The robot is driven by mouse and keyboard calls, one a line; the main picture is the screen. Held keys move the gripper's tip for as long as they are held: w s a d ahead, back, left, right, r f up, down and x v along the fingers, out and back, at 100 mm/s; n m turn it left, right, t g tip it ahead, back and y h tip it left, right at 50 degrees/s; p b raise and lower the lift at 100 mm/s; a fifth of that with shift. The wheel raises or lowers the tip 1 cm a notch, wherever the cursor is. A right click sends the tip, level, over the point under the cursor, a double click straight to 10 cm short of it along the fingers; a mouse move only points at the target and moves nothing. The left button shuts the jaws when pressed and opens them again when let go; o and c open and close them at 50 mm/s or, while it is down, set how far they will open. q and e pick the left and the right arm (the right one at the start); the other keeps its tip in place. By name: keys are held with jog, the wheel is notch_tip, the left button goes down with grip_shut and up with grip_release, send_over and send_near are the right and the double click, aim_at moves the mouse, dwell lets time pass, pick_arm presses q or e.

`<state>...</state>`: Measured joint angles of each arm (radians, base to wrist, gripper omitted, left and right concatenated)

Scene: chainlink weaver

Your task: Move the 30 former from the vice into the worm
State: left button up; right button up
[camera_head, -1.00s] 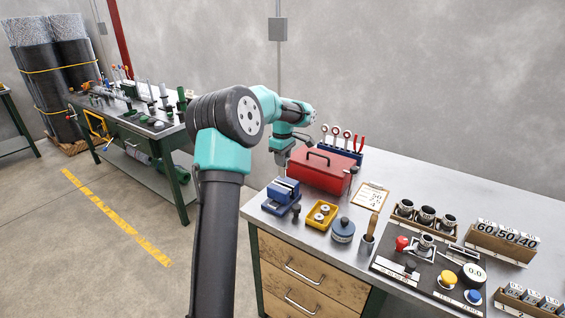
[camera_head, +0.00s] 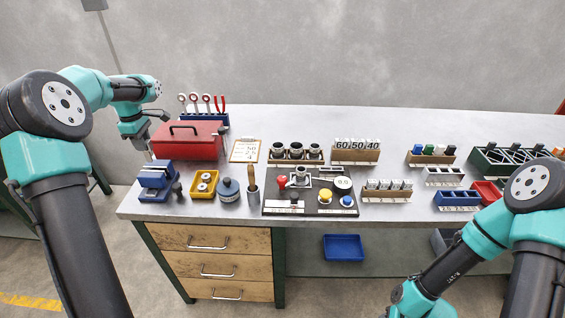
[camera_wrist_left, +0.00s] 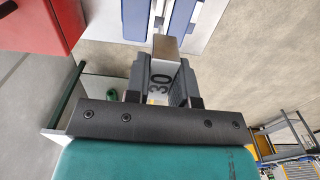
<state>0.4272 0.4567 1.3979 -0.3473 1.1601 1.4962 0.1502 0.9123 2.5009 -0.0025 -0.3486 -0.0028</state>
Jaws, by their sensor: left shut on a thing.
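In the head view, my left gripper (camera_head: 148,152) is just behind and left of the blue vice (camera_head: 158,174), at the bench's left end; the former is too small to make out there. Blue vice parts (camera_wrist_left: 182,18) show just beyond the former in the wrist view. I cannot tell whether the former touches them. I cannot identify the worm. My right arm shows at lower right, its gripper out of view.
A red toolbox (camera_head: 188,142) stands right beside my left gripper, with a tool rack behind it. A yellow tray (camera_head: 204,184), a round blue-grey pot (camera_head: 229,190) and a black control board (camera_head: 330,202) lie along the front.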

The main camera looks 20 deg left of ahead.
pick_arm(q)
jog(key=w+d+m, duration=0.2)
jog(key=w+d, duration=0.3)
jog(key=d, duration=0.7)
jog(key=w+d+m, duration=0.2)
jog(key=w+d, duration=0.3)
jog(key=d, duration=0.7)
jog(key=w+d+m, duration=0.3)
jog(key=w+d, duration=0.2)
jog(key=d, duration=0.7)
jog(key=d+m, duration=0.2)
jog(key=d, duration=1.2)
jog(key=shift+r, duration=0.45)
jog(key=shift+f, duration=0.1)
jog(key=shift+f, duration=5)
